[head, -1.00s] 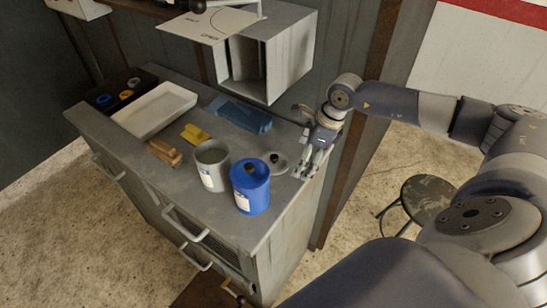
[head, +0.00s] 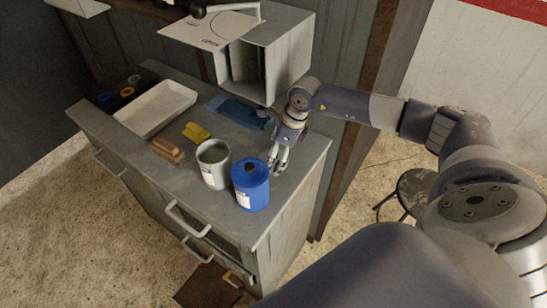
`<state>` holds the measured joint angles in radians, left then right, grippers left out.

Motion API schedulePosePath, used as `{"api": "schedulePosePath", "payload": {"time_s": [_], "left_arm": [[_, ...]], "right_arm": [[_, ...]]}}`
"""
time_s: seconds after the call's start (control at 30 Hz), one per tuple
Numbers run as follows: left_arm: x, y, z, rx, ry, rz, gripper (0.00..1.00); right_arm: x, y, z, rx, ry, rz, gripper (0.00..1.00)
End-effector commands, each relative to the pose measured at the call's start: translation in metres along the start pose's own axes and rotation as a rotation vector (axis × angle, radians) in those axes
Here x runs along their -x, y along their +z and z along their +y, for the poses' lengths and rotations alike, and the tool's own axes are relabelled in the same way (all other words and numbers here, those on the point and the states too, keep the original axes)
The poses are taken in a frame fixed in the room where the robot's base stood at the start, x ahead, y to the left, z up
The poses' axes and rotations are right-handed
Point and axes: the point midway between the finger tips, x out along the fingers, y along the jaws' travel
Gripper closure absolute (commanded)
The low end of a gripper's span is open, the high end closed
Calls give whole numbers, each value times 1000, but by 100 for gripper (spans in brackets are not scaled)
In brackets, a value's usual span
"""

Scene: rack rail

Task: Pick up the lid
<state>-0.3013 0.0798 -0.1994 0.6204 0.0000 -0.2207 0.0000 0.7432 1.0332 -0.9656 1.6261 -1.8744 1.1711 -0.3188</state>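The lid is a grey disc with a small knob that stood on the cabinet top behind the blue can a second ago. Now the fingers of my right gripper (head: 277,163) cover its spot, and I cannot make the lid out clearly. The fingers point down, just behind the blue can (head: 251,190); whether they are closed on the lid's knob is not clear. An open grey canister (head: 213,170) stands left of the blue can. My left gripper is not in view.
On the grey cabinet (head: 300,190) are a white tray (head: 157,110), a yellow object (head: 196,132), a brown brush-like block (head: 167,150) and a blue cloth-like item (head: 235,110). A grey open box (head: 285,60) hangs above, near my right wrist. A stool (head: 415,190) stands right.

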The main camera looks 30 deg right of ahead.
Motion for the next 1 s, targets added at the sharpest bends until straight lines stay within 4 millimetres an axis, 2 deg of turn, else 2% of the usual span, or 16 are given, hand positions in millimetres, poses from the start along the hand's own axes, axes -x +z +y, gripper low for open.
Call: {"api": "schedulePosePath", "payload": {"time_s": [0.07,0.17,0.4,0.5,1.0], "left_arm": [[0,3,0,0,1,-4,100],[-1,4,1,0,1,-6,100],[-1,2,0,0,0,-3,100],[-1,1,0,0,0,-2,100],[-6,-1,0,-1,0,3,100]], "right_arm": [[0,0,0,0,0,0,6],[0,0,0,0,0,0,26],[-1,-1,0,0,1,1,80],[-1,-1,1,0,1,3,100],[0,-2,2,-1,4,7,100]]}}
